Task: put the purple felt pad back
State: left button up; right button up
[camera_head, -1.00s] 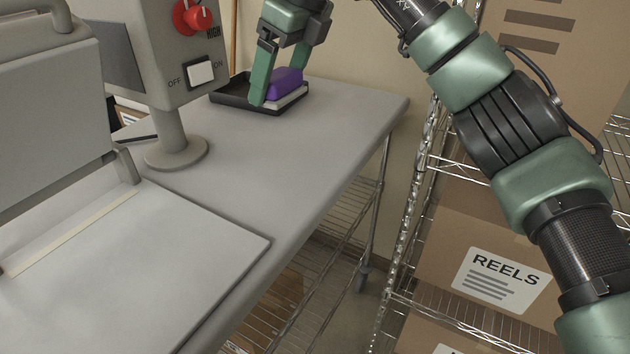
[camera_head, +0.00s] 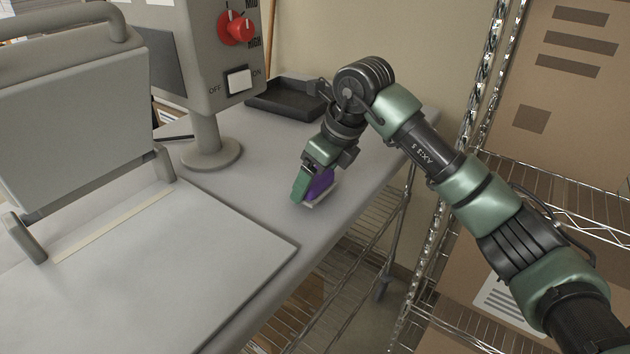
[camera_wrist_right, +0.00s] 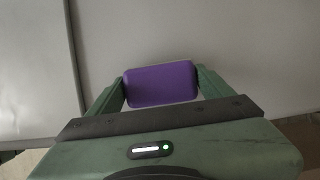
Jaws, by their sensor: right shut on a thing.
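The purple felt pad (camera_head: 319,184) has a purple block on top and a pale layer beneath. My right gripper (camera_head: 312,190) is shut on it, over the table's right part near the edge; whether the pad touches the table cannot be told. In the right wrist view the pad (camera_wrist_right: 160,84) sits between the two green fingers of the gripper (camera_wrist_right: 160,88). The black tray (camera_head: 284,101) stands at the table's back and looks empty. My left gripper is in neither view.
The grey table (camera_head: 345,205) is clear between the tray and the laminator's flat plate (camera_head: 170,270). The laminator's control box (camera_head: 225,60) stands on a post at the left. Wire shelves with cardboard boxes (camera_head: 560,80) stand at the right.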

jog(key=shift+f, duration=0.85)
jog(key=o, duration=1.3)
jog(key=shift+c, duration=0.2)
jog(key=shift+r, duration=0.2)
jog(key=shift+d+r, duration=0.15)
jog(key=shift+r, duration=0.05)
jog(key=b+v, duration=0.3)
jog(key=v, duration=0.8)
jog(key=shift+r, duration=0.25)
jog(key=shift+s, duration=0.1)
